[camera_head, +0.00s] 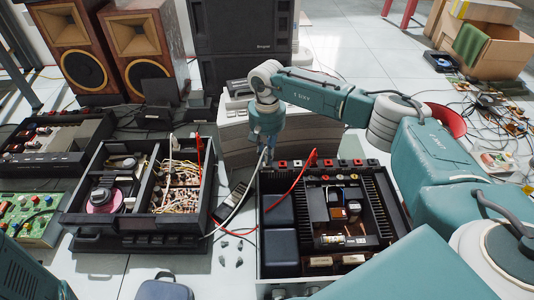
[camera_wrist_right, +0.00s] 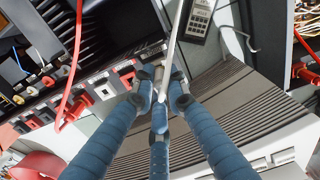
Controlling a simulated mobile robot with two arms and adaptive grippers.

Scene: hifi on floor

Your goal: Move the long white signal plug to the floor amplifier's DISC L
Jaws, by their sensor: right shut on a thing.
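My right gripper (camera_head: 266,153) points down at the back left corner of the open black floor amplifier (camera_head: 385,262). The white cable (camera_head: 243,203) hangs from the gripper down to the left in the head view. The amplifier's row of red and white sockets (camera_wrist_right: 96,88) lies just beside the fingers. I cannot read the socket labels, nor tell whether the plug's tip touches a socket. My left gripper is out of view.
A red cable (camera_head: 293,184) runs from the socket row across the amplifier's left side. A second open unit (camera_head: 138,240) stands to the left, with a remote (camera_head: 232,201) on the floor between. A grey ribbed casing (camera_wrist_right: 225,110) stands close behind the sockets.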

